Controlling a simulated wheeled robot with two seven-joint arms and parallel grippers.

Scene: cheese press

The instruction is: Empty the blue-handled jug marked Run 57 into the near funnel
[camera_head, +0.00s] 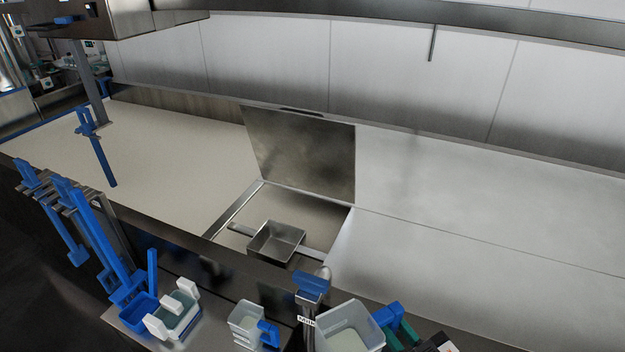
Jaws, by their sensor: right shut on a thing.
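A translucent white jug with a blue handle (346,328) is at the bottom right of the head view, seen from above with pale content inside. My right gripper (402,328), with green fingers, is at its blue handle (388,313) and shut on it. No run mark can be read on it. A smaller white jug with a blue handle (247,322) stands to the left, and its mark is also unreadable. A square metal pan-like vessel (285,237), possibly a funnel, sits in the counter opening. I cannot tell which thing is the near funnel. My left gripper is out of view.
A white-handled container (173,318) and a blue tray (138,308) stand at the lower left. Blue clamp-like bars (95,232) rise beside them. A blue-topped post with a label (311,285) stands close to the held jug. The pale counter (480,240) behind is clear.

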